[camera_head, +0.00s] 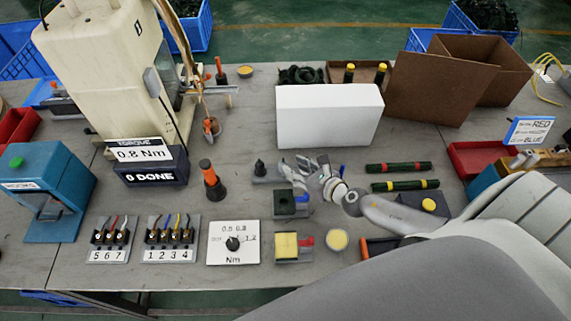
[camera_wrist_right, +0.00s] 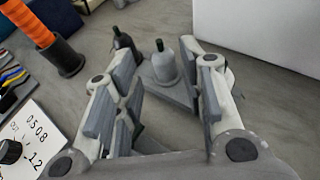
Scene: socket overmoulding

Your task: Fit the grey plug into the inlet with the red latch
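The grey plug (camera_wrist_right: 163,66) stands upright on a grey holder (camera_wrist_right: 180,93) in the right wrist view, beside a black plug (camera_wrist_right: 122,42). In the head view the black plug (camera_head: 259,168) shows, but the grey one is hard to make out by my gripper. My right gripper (camera_head: 304,168) is open, its fingers on either side of the grey plug in the wrist view; I cannot tell if they touch it. The inlet with the red latch (camera_head: 306,241) has a yellow face (camera_head: 286,246) and lies nearer the front edge. My left gripper is not in view.
A dark inlet with a blue latch (camera_head: 303,198) sits between the holder and the red-latch inlet. A white box (camera_head: 330,114) stands close behind my gripper. An orange-handled tool (camera_head: 211,180) and a torque dial card (camera_head: 233,243) are to the left.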

